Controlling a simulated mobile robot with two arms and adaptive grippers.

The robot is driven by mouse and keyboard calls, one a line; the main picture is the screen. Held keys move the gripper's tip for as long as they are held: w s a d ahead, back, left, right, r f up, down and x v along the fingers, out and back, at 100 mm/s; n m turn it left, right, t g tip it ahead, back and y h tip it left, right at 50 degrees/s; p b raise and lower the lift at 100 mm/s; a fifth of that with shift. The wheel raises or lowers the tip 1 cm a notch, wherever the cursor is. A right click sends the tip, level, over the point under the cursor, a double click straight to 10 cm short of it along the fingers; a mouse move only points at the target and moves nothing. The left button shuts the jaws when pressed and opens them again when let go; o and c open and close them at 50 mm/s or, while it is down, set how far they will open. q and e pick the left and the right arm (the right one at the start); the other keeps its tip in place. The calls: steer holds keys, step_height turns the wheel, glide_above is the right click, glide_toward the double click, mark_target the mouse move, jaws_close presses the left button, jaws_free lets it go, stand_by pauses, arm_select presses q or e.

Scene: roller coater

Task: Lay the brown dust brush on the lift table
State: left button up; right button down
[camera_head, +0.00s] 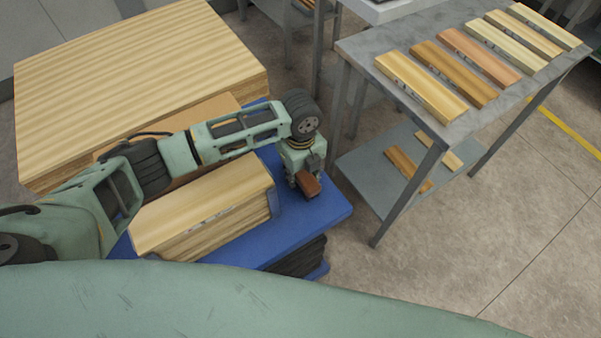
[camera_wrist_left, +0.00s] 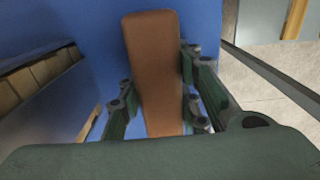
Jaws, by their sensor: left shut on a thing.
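The brown dust brush (camera_head: 308,184) is held in my left gripper (camera_head: 304,178), over the right part of the blue lift table (camera_head: 310,212). In the left wrist view the brush (camera_wrist_left: 155,70) runs lengthwise between the two fingers of the left gripper (camera_wrist_left: 158,110), which are shut on it. The blue table top (camera_wrist_left: 80,22) shows behind and below the brush. I cannot tell whether the brush touches the table top. My right gripper is not in view.
A stack of boards (camera_head: 205,205) stands on the lift table, left of the brush. A larger wood stack (camera_head: 130,70) is behind it. A grey metal table (camera_head: 440,120) with several wooden samples stands to the right. The blue top's right corner is bare.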

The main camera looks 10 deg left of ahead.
arm_select(q)
steer(key=shift+f, duration=0.15)
steer(key=o, duration=1.1)
step_height(320, 180, up, 12)
steer(key=shift+r+b, duration=0.2)
steer(key=shift+b, duration=0.2)
